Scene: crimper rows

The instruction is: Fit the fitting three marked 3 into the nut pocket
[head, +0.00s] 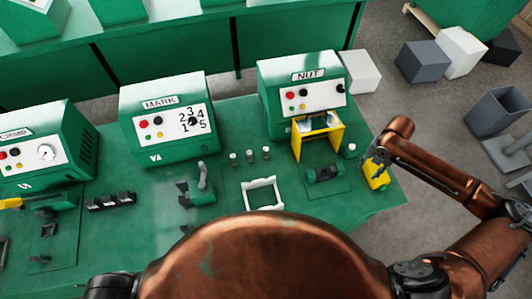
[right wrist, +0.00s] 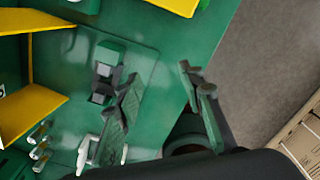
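The nut machine (head: 280,95), labelled NUT, stands at the right of the bench with a yellow guard. In front of it is a dark pocket block (head: 325,173), also in the right wrist view (right wrist: 105,75). I see no fitting in it, but detail is small. Several small pale fittings, one being this fitting (head: 265,152), stand in a row left of the machine. They also show in the right wrist view (right wrist: 40,140). Their marks are unreadable. My left gripper is out of view.
A white cylinder (head: 351,148) is beside the guard. A white frame (head: 263,193) lies left of the pocket. The mark machine (head: 165,120) and a lever (head: 202,177) are further left. Boxes (head: 423,62) lie on the floor.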

